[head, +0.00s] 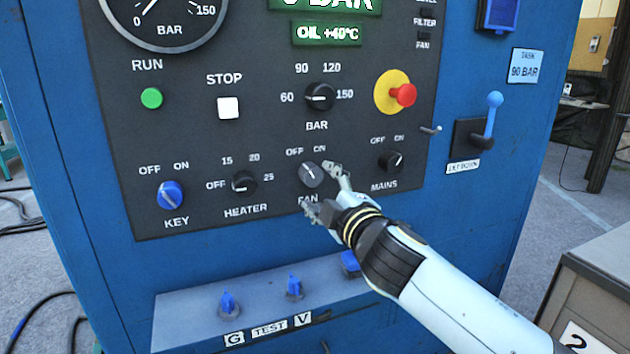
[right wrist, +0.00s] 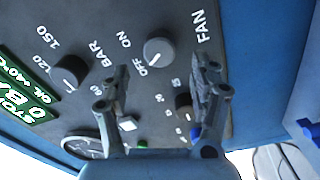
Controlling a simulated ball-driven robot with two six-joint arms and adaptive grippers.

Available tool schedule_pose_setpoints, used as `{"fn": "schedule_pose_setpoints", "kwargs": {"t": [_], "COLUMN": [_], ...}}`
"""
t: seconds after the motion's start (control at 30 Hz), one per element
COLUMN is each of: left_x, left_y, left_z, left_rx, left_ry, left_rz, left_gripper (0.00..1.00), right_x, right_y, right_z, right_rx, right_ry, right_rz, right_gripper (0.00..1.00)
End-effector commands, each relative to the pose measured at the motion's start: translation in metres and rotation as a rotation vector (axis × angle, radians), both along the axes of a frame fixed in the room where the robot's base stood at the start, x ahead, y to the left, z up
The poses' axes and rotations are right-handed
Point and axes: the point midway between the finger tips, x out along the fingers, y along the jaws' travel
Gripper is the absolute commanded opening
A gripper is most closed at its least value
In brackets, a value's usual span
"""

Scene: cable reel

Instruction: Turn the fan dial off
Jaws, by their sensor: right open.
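The fan dial (head: 311,174) is a round grey knob on the dark control panel, above the FAN label and below OFF and ON marks. In the right wrist view, the dial (right wrist: 158,52) shows ahead of and between the open fingertips of the gripper (right wrist: 162,72). No contact is clear. My left gripper is not in view.
The heater dial (head: 244,182) is left of the fan dial, and the mains dial (head: 390,161) is right. The pressure dial (head: 320,97) and red emergency button (head: 403,95) are above. A ledge with blue valves (head: 293,287) juts out below.

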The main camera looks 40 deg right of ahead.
Motion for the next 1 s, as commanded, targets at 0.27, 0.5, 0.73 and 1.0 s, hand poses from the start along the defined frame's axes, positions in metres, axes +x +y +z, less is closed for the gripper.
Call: {"fn": "schedule_pose_setpoints", "kwargs": {"t": [0.27,0.5,0.73,1.0], "left_x": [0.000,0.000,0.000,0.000], "left_y": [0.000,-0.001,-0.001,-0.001], "left_z": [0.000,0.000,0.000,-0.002], "left_rx": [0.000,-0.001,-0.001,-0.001], "left_ry": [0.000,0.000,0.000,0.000], "left_rz": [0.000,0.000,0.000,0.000], "left_gripper": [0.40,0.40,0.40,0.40], "right_x": [-0.051,-0.061,-0.061,-0.061], "right_y": [0.012,0.015,0.015,0.015], "right_z": [-0.001,0.000,0.000,-0.004], "right_rx": [0.001,0.000,0.000,0.004], "right_ry": [0.001,0.000,0.000,0.002], "right_rz": [-0.001,0.000,0.000,-0.002], "right_gripper": [0.62,0.62,0.62,0.62]}}
